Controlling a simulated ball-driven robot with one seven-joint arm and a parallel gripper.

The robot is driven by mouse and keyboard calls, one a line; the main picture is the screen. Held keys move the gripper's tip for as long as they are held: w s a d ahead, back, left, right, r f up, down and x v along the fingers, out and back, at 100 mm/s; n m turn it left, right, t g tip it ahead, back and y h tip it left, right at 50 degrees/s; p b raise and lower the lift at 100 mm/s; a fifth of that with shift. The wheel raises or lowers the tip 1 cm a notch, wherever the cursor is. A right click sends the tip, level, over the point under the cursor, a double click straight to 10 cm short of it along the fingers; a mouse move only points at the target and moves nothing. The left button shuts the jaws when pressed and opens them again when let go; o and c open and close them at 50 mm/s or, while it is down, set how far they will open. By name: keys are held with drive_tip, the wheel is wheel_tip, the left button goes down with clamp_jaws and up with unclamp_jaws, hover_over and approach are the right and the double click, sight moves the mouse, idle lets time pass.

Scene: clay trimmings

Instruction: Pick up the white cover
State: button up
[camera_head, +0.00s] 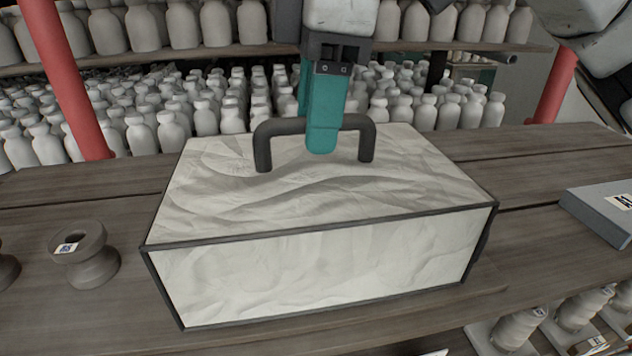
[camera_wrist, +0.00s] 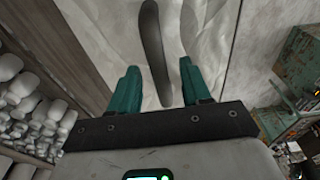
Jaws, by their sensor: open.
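The white cover (camera_head: 320,262) is a box-shaped piece with creased white faces, dark edges and a dark grey handle (camera_head: 264,147) on top. It rests on the wooden table in the head view. My gripper (camera_head: 322,140) has teal fingers and points down at the handle, overlapping its middle in that view. In the wrist view the cover's white top (camera_wrist: 207,35) fills the middle. There the fingers of my gripper (camera_wrist: 160,85) are apart, one on each side of the dark handle (camera_wrist: 153,45), with gaps to it. What lies under the cover is hidden.
A dark spool (camera_head: 85,258) stands left of the cover on the wooden table (camera_head: 95,325). A grey flat box (camera_head: 600,214) lies at the right. Red posts (camera_head: 68,75) and shelves of several pale bottles (camera_head: 170,125) stand behind.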

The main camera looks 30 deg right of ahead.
drive_tip(key=shift+a+f, duration=0.1)
drive_tip(key=shift+f, duration=0.5)
clamp_jaws()
